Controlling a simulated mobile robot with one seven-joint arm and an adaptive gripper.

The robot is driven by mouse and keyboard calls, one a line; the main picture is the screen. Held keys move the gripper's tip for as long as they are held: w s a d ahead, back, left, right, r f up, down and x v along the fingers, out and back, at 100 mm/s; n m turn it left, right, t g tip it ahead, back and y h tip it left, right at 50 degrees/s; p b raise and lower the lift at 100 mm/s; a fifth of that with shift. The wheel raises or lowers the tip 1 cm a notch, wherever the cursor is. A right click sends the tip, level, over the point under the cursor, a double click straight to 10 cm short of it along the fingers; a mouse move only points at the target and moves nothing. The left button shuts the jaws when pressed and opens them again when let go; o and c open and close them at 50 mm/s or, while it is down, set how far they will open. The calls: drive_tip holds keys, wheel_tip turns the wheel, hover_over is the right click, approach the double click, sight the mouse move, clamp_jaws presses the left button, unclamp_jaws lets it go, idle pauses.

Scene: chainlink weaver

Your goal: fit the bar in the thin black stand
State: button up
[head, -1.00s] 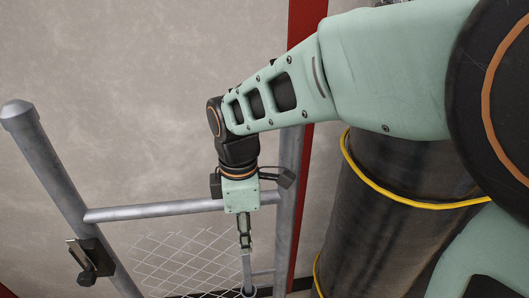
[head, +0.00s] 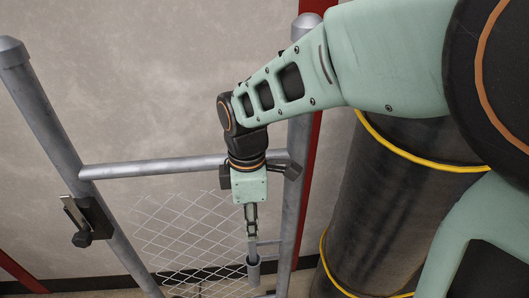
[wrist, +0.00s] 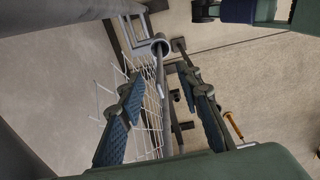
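My gripper (head: 251,222) points down in front of the fence frame. In the wrist view my gripper (wrist: 164,84) has its two blue-padded fingers well apart. A thin grey bar (wrist: 164,75) runs between the fingers, with a visible gap to each pad. Its far end meets a grey ring-topped tube (wrist: 160,47). In the head view a grey tube (head: 253,268) shows below my fingers, and the thin bar rises from it. Dark thin parts (wrist: 178,95) lie beside the bar in the wrist view; I cannot tell whether they are the black stand.
A grey pipe frame (head: 150,166) with white chain-link mesh (head: 190,235) stands by the wall. A black latch (head: 88,222) is on its left post. A large dark cylinder with yellow bands (head: 390,220) stands at right. An orange-handled tool (wrist: 233,125) shows at right in the wrist view.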

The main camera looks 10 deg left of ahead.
clamp_jaws()
drive_tip(key=shift+r, duration=0.1)
wheel_tip(320, 180, up, 17)
drive_tip(key=p, duration=1.2)
drive_tip(key=shift+p, duration=0.35)
